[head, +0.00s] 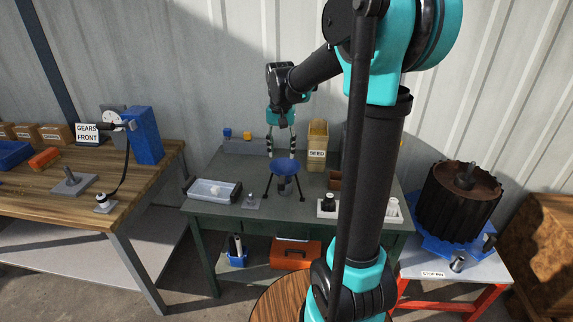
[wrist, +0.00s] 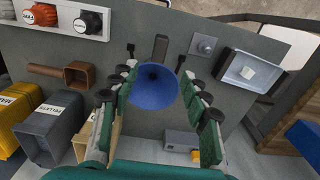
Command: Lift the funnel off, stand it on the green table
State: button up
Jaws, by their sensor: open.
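The blue funnel (head: 286,167) sits wide mouth up on a black-legged stand near the middle of the green table (head: 222,212). A dark grey part shows under it, and its spout is hidden. My gripper (head: 281,151) points down just above the funnel, open and empty. In the wrist view the funnel (wrist: 155,87) lies between the two spread fingers (wrist: 160,84), and I look down into its mouth. I cannot tell whether the fingers touch its rim.
On the green table, a white tray (head: 213,191) and a small grey plate with a post (head: 250,201) stand left of the funnel. A tan SEED bin (head: 317,145) stands behind right; a knob block (head: 327,206) stands front right. Bare tabletop shows at front left.

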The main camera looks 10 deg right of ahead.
aim_at(282, 189)
notch_tip(282, 189, down, 17)
jog(key=shift+r, duration=0.1)
dwell(0.4)
grip_shut()
dwell(0.4)
jog(key=shift+r, duration=0.1)
jog(key=shift+r, duration=4.95)
